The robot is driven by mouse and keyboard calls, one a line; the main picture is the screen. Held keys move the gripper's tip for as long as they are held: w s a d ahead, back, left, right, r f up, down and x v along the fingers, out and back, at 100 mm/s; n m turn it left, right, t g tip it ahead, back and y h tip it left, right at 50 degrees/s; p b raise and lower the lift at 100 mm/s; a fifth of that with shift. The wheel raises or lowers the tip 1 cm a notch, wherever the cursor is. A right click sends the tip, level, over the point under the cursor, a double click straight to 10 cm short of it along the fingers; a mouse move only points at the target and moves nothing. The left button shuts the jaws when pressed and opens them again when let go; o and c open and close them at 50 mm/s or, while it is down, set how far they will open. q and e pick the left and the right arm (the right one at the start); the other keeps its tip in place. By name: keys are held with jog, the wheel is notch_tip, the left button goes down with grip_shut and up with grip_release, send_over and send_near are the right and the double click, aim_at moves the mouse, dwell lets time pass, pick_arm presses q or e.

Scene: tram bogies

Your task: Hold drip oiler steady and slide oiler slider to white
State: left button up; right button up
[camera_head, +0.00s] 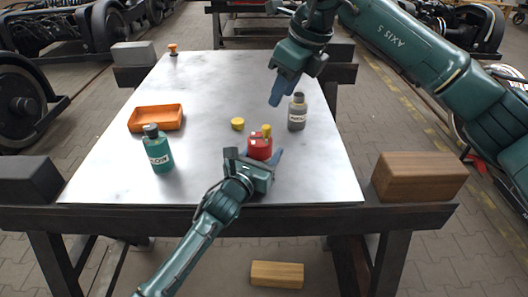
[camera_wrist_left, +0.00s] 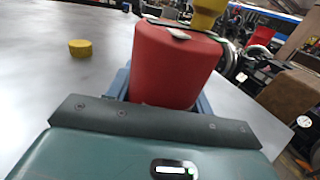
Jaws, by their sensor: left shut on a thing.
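The red drip oiler (camera_head: 260,149) with a yellow top stands near the front of the metal table. My left gripper (camera_head: 261,157) is shut on it from the near side, with a blue finger showing at its right. In the left wrist view the oiler (camera_wrist_left: 172,68) fills the space between the fingers and its yellow top (camera_wrist_left: 207,12) is cut by the frame edge. A small pale piece (camera_wrist_left: 179,34) sits at its upper rim; I cannot tell whether this is the slider or its setting. My right gripper (camera_head: 277,98) hangs above the table, behind the oiler and apart from it; its finger gap is unclear.
A grey labelled bottle (camera_head: 297,113) stands right of the right fingers. A yellow disc (camera_head: 238,124) lies behind the oiler. A green bottle (camera_head: 158,150) and an orange tray (camera_head: 143,122) are at left. A small orange-topped item (camera_head: 173,50) is at the far left. The table's middle (camera_head: 205,95) is clear.

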aim_at(266, 127)
jog(key=shift+o, duration=0.8)
jog(key=shift+s+r, duration=0.1)
jog(key=a+f+m, duration=0.1)
jog(key=f, duration=0.2)
jog(key=w+a+f+m, duration=0.1)
jog(key=f, duration=0.2)
jog(key=w+a+f+m+t, duration=0.1)
jog(key=f, duration=0.2)
jog(key=shift+f, duration=0.25)
grip_shut()
